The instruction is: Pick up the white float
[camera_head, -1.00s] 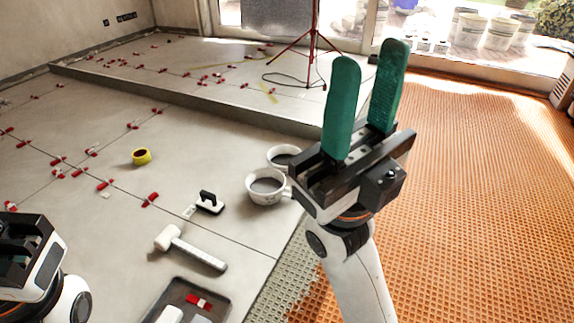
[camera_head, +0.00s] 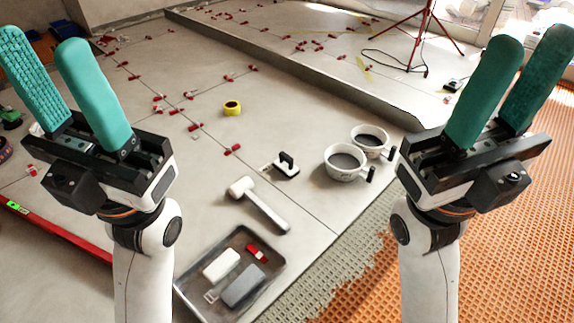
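The white float (camera_head: 286,170), a small white plate with a black handle on top, lies on the grey tiled floor near the middle of the view. My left gripper (camera_head: 44,48) is at the far left, with its green fingers pointing up, apart and empty. My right gripper (camera_head: 530,45) is at the right, also with green fingers up, apart and empty. Both grippers are well away from the float, and nothing covers it.
A white mallet (camera_head: 258,205) lies just in front of the float. Two white buckets (camera_head: 345,165) (camera_head: 371,142) of grey mix stand to its right. A dark tray (camera_head: 183,287) holds a white block, a grey block and a red piece. A yellow tape roll (camera_head: 232,108) lies farther back.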

